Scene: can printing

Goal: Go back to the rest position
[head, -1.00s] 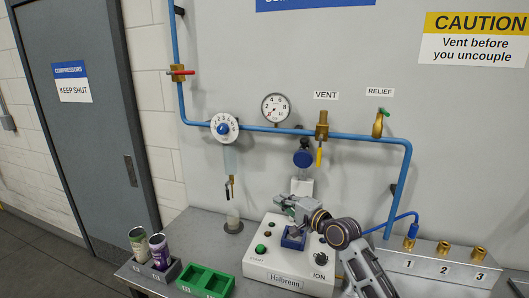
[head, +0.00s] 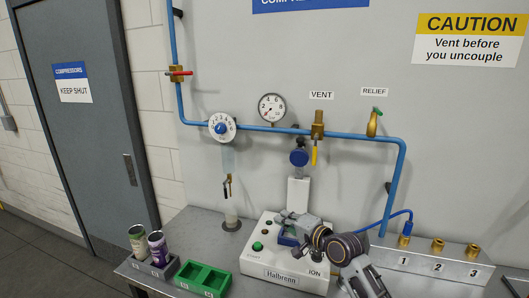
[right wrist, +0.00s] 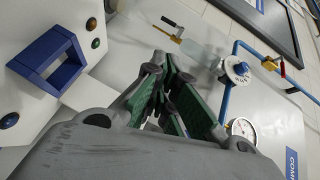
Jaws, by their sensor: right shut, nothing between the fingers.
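My right gripper (head: 282,215) is over the white Halbrenn machine (head: 255,262) in the head view, with its arm coming in from the lower right. Its fingers are shut and empty. In the right wrist view the green-padded fingers (right wrist: 172,85) stand close together. They point toward the wall side, apart from the machine's blue holder (right wrist: 48,60). In the head view my arm partly hides the blue holder (head: 287,240). My left gripper is not in view.
Two cans (head: 157,248) stand in a grey rack at the bench's left. A green tray (head: 203,278) sits beside it. Blue pipe (head: 265,128), a gauge (head: 271,107) and valves are on the wall behind. Brass fittings (head: 438,245) stand on the right.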

